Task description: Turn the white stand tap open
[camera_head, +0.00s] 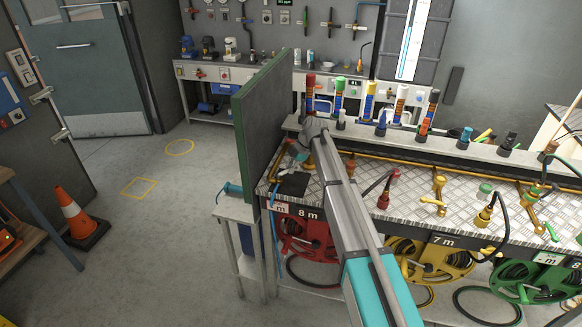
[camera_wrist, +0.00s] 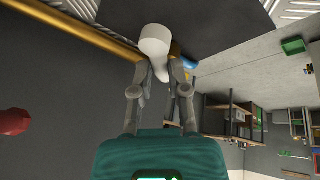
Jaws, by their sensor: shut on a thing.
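The white stand tap (camera_wrist: 155,38) shows in the wrist view, with a rounded white head and a tapered white lever (camera_wrist: 160,72) reaching between my fingers. My gripper (camera_wrist: 161,76) is shut on this lever, one finger on each side of it. In the head view my arm crosses the middle of the bench and its far end bends down at the left end. There it hides much of the white tap and my fingertips. I cannot tell from these frames how far the lever is turned.
A tall green panel (camera_head: 262,110) stands close to the left of my arm. A brass pipe (camera_wrist: 92,36) runs beside the tap.

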